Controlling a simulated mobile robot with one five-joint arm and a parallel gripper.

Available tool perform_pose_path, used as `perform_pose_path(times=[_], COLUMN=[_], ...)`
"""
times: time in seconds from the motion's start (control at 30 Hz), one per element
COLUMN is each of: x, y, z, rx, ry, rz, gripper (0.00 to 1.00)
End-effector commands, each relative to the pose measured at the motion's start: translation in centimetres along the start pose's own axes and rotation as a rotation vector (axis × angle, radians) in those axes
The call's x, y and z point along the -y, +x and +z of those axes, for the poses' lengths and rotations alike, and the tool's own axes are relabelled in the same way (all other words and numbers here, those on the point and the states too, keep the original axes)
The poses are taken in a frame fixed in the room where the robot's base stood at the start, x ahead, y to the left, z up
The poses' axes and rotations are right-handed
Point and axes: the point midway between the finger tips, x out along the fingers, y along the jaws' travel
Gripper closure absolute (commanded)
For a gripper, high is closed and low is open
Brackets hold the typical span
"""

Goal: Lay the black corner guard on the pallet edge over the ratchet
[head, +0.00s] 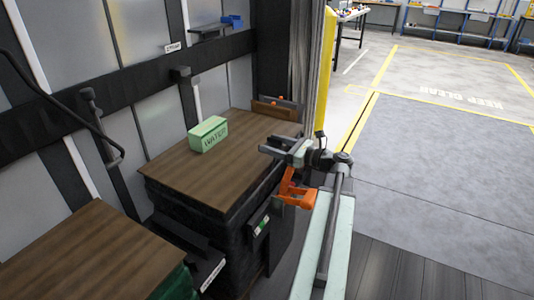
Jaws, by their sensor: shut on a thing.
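My gripper (292,149) is at the end of my arm, at the right side of the wood-topped pallet load (192,182), above its right edge. It is shut on a dark piece, which looks like the black corner guard (271,148); my gripper partly hides its shape. An orange bracket (297,190) shows just below my gripper, beside the load's right edge. I cannot tell whether it is the ratchet. A black fitting with a green mark (261,226) is on the load's black side, lower and nearer.
A green box (208,133) stands on the load's top. A second wood-topped load (92,255) is at the lower left. The wall has black rails and a small shelf with a blue bin (232,21). The grey floor (450,150) at right is clear.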

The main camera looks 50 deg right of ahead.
Motion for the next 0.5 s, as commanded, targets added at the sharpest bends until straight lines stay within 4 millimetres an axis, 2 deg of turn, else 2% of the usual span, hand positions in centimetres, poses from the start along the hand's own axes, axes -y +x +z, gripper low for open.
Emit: perform_pose_path(times=[0.03, 0.1, 0.2, 0.37, 0.5], x=[0.4, 0.7, 0.8, 0.8, 0.8], y=[1.3, 2.4, 3.3, 3.3, 3.3], z=[-0.2, -0.3, -0.3, -0.7, -3.0], rx=[0.0, 0.0, 0.0, 0.0, 0.0], ry=[0.0, 0.0, 0.0, 0.0, 0.0], rz=[0.002, 0.002, 0.0, -0.002, -0.002], gripper=[0.78, 0.78, 0.78, 0.78, 0.78])
